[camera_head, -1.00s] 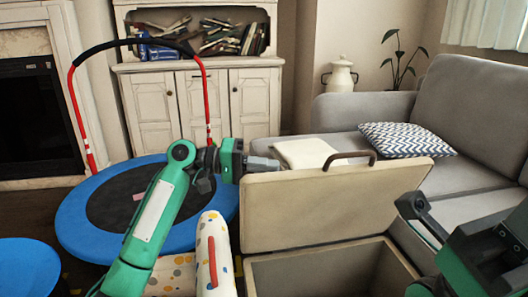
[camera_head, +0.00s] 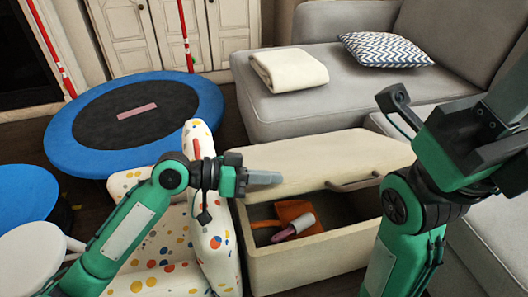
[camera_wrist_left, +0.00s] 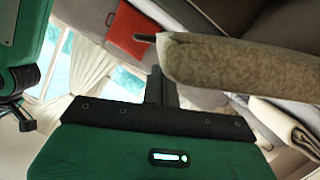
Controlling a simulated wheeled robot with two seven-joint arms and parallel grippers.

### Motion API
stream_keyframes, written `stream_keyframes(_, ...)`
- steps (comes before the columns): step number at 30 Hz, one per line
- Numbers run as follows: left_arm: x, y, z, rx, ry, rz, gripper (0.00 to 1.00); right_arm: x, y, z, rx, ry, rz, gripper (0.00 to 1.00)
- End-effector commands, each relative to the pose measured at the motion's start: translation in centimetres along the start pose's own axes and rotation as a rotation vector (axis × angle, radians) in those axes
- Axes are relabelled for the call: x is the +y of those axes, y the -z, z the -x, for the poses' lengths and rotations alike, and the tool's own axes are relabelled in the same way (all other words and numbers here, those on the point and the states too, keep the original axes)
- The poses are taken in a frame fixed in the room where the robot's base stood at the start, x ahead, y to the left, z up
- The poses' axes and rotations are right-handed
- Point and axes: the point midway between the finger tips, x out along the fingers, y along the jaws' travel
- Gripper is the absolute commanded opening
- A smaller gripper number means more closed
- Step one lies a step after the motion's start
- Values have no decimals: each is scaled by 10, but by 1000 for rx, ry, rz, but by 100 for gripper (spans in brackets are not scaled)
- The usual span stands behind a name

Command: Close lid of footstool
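The footstool (camera_head: 310,262) is a beige box in the lower middle of the head view. Its lid (camera_head: 345,152) is tilted low over the box, with a gap at the near side. The lid's handle (camera_head: 355,182) is at its near edge. Inside lie an orange item (camera_head: 293,211) and a white-and-pink item (camera_head: 295,227). My left gripper (camera_head: 265,178) looks shut and empty, over the lid's left part; contact is unclear. The lid's edge (camera_wrist_left: 235,70) shows beside the gripper's dark finger in the left wrist view. My right gripper (camera_head: 505,110) is at the right; its fingertips are unclear.
A grey sofa (camera_head: 300,110) with a folded white blanket (camera_head: 289,69) and zigzag cushion (camera_head: 385,48) stands behind. A blue-rimmed trampoline (camera_head: 75,160) is at the left. A white dotted chair (camera_head: 208,235) stands close to the footstool's left side.

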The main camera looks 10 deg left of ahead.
Motion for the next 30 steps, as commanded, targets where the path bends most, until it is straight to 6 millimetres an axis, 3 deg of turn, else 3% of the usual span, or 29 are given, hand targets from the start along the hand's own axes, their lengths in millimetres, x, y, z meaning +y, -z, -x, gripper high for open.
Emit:
stream_keyframes(4,2,-15,-4,-2,9,-36,0,0,2,-2,10,-5,-2,38)
stream_keyframes(11,3,-20,-5,0,15,-58,0,1,4,-5,21,-7,-1,38)
stream_keyframes(23,3,-19,-5,0,16,-58,0,2,2,-5,15,-5,1,38)
stream_keyframes(28,6,-10,-5,1,17,-57,0,1,1,-12,16,-1,4,38)
stream_keyframes(30,9,-4,-6,1,17,-57,0,0,-4,-3,-15,9,8,38)
